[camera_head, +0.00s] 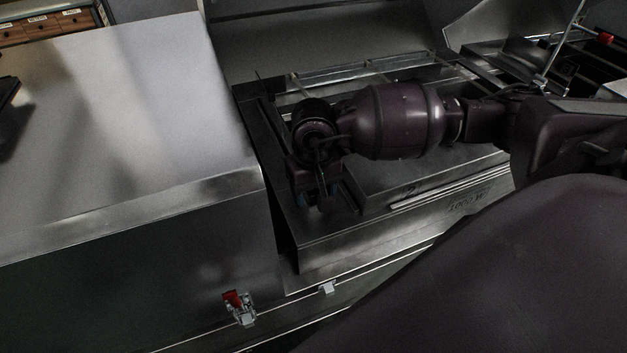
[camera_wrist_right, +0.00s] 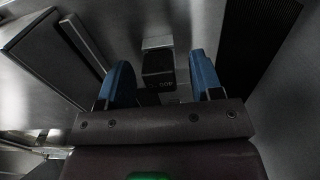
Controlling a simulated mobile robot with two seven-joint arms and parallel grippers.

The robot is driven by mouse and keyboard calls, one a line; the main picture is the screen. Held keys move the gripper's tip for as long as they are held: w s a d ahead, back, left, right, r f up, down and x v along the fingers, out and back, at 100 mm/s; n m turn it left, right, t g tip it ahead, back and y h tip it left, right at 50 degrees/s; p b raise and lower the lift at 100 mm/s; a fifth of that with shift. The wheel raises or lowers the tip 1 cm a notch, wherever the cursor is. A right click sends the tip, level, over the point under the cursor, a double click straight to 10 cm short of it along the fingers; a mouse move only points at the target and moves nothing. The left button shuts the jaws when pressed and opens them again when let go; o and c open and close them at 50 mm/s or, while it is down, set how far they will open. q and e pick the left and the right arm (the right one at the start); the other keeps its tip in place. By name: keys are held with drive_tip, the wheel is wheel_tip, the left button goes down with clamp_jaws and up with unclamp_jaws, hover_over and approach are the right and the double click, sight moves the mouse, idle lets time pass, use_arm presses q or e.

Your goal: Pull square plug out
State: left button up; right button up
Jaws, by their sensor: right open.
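The square plug (camera_wrist_right: 158,62) shows in the right wrist view as a dark, square-faced block with pale grey parts behind and below it. My right gripper (camera_wrist_right: 162,80) is open, with one blue finger to the left of the block and one to the right. Gaps show on both sides, and I cannot tell how deep the block sits between the fingers. In the head view my right gripper (camera_head: 317,198) points down over the metal machine top. The plug cannot be made out there. My left gripper is not in view.
A raised metal panel (camera_head: 430,178) lies right of the gripper on the machine top. A wide smooth metal cover (camera_head: 130,110) fills the left. A red-and-silver latch (camera_head: 239,307) sits on the front face. A black ribbed strip (camera_wrist_right: 258,40) runs right of the fingers.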

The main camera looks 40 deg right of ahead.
drive_tip(key=shift+f, duration=0.1)
drive_tip(key=shift+c, duration=0.2)
drive_tip(key=c, duration=1.1)
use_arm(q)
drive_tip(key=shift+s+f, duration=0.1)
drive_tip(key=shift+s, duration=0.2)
use_arm(e)
drive_tip(key=shift+o, duration=0.2)
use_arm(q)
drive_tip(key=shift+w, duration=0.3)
use_arm(e)
drive_tip(key=shift+r, duration=0.25)
drive_tip(key=shift+r, duration=0.25)
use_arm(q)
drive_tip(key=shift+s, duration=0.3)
use_arm(e)
drive_tip(key=shift+r, duration=0.1)
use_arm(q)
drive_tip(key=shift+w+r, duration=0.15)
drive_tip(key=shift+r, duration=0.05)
use_arm(e)
drive_tip(key=shift+r, duration=0.25)
drive_tip(key=shift+r, duration=0.5)
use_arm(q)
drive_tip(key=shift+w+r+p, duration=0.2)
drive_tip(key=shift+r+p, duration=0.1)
use_arm(e)
drive_tip(key=shift+r, duration=0.15)
